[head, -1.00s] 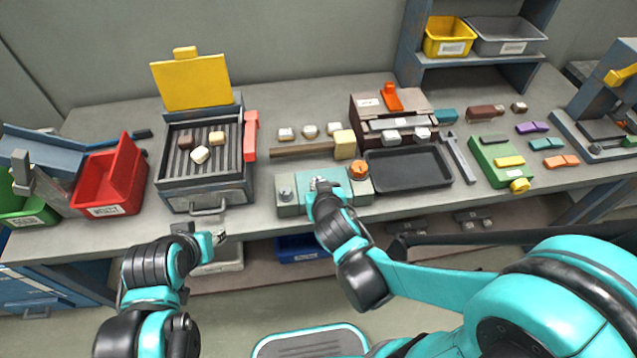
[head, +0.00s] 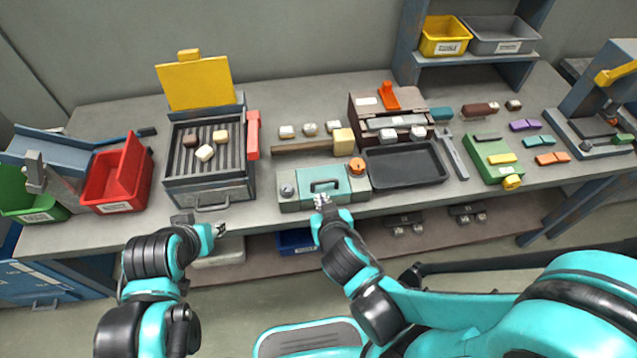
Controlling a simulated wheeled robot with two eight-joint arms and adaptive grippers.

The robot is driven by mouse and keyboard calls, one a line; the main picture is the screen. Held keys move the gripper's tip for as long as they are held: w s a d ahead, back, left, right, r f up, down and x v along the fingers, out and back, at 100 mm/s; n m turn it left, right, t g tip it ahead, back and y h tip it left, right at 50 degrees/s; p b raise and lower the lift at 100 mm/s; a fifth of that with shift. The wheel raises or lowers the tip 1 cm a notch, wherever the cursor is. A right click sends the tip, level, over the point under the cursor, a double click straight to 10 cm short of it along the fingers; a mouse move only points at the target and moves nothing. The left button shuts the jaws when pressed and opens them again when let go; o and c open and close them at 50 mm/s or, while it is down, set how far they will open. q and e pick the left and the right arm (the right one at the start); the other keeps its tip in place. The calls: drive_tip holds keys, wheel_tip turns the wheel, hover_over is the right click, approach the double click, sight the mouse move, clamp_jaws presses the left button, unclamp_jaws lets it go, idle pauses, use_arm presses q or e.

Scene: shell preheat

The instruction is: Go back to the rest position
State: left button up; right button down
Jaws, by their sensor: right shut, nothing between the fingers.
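My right gripper (head: 322,200) is shut and empty, at the front edge of the bench, just in front of the teal box with a dark handle (head: 310,186). My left gripper (head: 220,229) is low at the left, in front of the bench edge and below the grill's front handle. Its fingers are too small to tell whether they are open or shut. No object shows in it.
The bench (head: 400,202) carries an open grill (head: 181,165) with several small blocks, a red bin (head: 118,205), a black tray (head: 378,178) and a green device (head: 478,150). A shelf below the bench holds a blue bin (head: 290,246). Floor space in front is free.

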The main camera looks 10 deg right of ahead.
drive_tip(key=s+d+r+g, duration=0.4)
drive_tip(key=s+d+r, duration=0.2)
drive_tip(key=d, duration=0.3)
drive_tip(key=shift+s+d+r, duration=0.2)
drive_tip(key=shift+s+r, duration=0.05)
drive_tip(key=shift+s, duration=0.05)
idle(2.0)
